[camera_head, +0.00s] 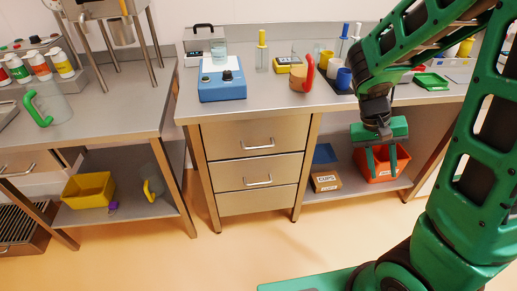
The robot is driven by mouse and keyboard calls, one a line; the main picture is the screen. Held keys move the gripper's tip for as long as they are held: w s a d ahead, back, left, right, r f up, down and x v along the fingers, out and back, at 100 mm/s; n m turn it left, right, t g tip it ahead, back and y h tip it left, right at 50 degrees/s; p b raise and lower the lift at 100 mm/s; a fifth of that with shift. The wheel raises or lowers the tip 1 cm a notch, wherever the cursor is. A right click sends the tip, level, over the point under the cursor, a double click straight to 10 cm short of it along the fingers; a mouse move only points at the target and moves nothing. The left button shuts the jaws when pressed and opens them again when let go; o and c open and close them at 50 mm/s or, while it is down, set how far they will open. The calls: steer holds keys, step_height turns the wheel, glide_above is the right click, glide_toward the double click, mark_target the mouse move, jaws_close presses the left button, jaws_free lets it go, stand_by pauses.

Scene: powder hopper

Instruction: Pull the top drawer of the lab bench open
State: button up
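The lab bench (285,104) is a steel table with a stack of drawers under its left part. The top drawer (225,137) has a plain grey front that looks flush with the frame, so it appears closed. Its bar handle (258,145) is silver and horizontal, near the middle of the front. My green gripper (382,172) points down in front of the bench, well to the right of the drawers. Its two fingers are spread apart with nothing seen between them but the background.
Below are a second drawer (225,175) with a handle and a lower panel (258,201). A blue device (222,84) and an orange mug-like item (302,78) stand on the bench. An orange bin (370,172) and a cardboard box (326,179) sit on the lower shelf. Floor before the drawers is clear.

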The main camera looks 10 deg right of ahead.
steer(key=w+a+f+n+t+h, duration=0.1)
steer(key=w+a+f+n+h, duration=0.25)
steer(key=w+f+h, duration=0.45)
steer(key=n+t+y, duration=0.4)
steer(key=n+t, duration=1)
steer(key=t, duration=0.6)
glide_toward(259, 148)
steer(key=x, duration=1)
steer(key=shift+w+f, duration=0.25)
steer(key=shift+w, duration=0.15)
jaws_close()
